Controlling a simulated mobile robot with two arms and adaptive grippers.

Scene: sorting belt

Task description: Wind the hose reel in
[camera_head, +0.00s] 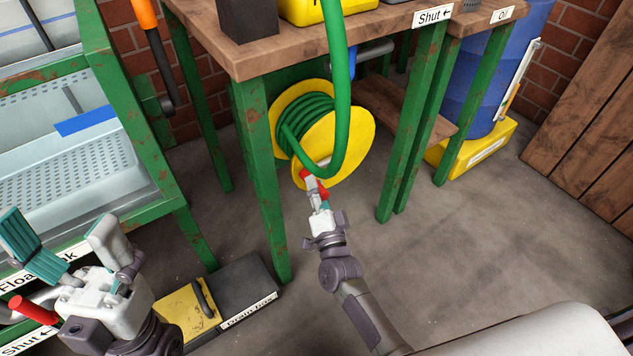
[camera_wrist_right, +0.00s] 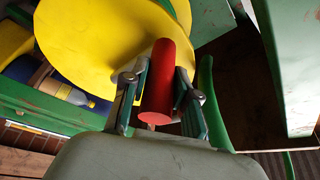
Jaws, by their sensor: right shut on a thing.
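The hose reel (camera_head: 355,138) has yellow discs and green hose (camera_head: 303,112) wound between them; it stands under the wooden bench. A loose length of hose (camera_head: 341,70) hangs in front of the bench top and curves down to the reel. My right gripper (camera_head: 316,186) is shut on the reel's red handle (camera_head: 307,174), low on the front disc. In the right wrist view the red handle (camera_wrist_right: 160,85) sits between the two fingers, with the yellow disc (camera_wrist_right: 95,50) behind it. My left gripper (camera_head: 58,228) is open and apart from the reel, at lower left.
Green bench legs (camera_head: 262,180) stand on both sides of the reel. A blue drum (camera_head: 492,70) stands on a yellow base at right. A black and yellow drain box (camera_head: 240,285) lies on the floor. A green-framed tank (camera_head: 75,150) is at left. The floor at front right is clear.

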